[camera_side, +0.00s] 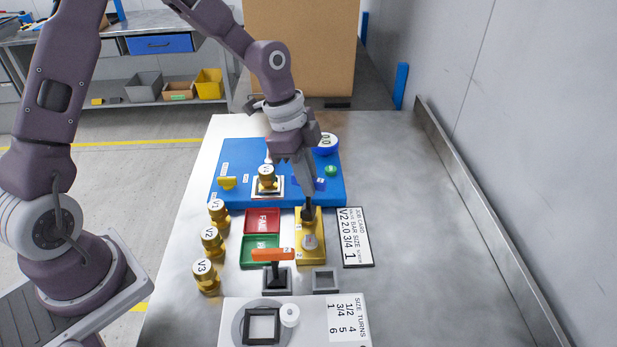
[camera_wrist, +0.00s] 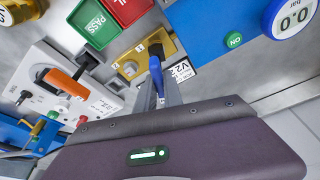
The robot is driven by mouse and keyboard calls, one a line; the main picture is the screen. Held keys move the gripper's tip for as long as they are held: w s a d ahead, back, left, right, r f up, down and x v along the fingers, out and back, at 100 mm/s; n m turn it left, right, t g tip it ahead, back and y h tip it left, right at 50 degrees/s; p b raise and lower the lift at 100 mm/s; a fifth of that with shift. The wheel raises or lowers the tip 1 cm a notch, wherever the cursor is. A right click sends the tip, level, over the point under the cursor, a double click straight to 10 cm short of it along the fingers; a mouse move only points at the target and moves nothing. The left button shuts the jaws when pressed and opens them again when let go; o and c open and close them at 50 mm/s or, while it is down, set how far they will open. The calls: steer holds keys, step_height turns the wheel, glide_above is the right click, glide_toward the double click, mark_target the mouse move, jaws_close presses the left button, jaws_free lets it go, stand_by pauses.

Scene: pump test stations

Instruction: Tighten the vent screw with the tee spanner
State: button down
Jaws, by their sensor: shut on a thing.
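The tool's dark shaft (camera_side: 308,212) points down onto the far end of the yellow block (camera_side: 318,258). The screw under it is hidden, so I cannot tell how deep the shaft sits on it. A grey-white round screw head (camera_side: 310,242) shows at the near end of the block, uncovered. An orange-handled tee tool (camera_side: 272,254) stands upright in a dark square holder (camera_side: 278,282). A second square holder (camera_side: 326,280) beside it is empty.
The blue station (camera_side: 228,153) lies behind, bearing a brass valve (camera_side: 266,176). Brass valves V1 (camera_side: 217,211), V2 (camera_side: 211,240) and V3 (camera_side: 205,276) stand left. A red tray (camera_side: 262,221), green tray (camera_side: 260,249) and job card (camera_side: 354,240) flank the block. The table's right is clear.

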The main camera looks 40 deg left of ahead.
steer(key=m+g, duration=0.1)
steer(key=m, duration=0.4)
steer(key=shift+m+g, duration=0.7)
steer(key=shift+m, duration=1.2)
steer(key=shift+m+g, duration=0.5)
steer(key=shift+m, duration=1.3)
steer(key=m+y, duration=0.1)
steer(key=m, duration=0.3)
steer(key=shift+g, duration=0.4)
steer(key=shift+n, duration=0.4)
steer(key=shift+r, duration=3.05)
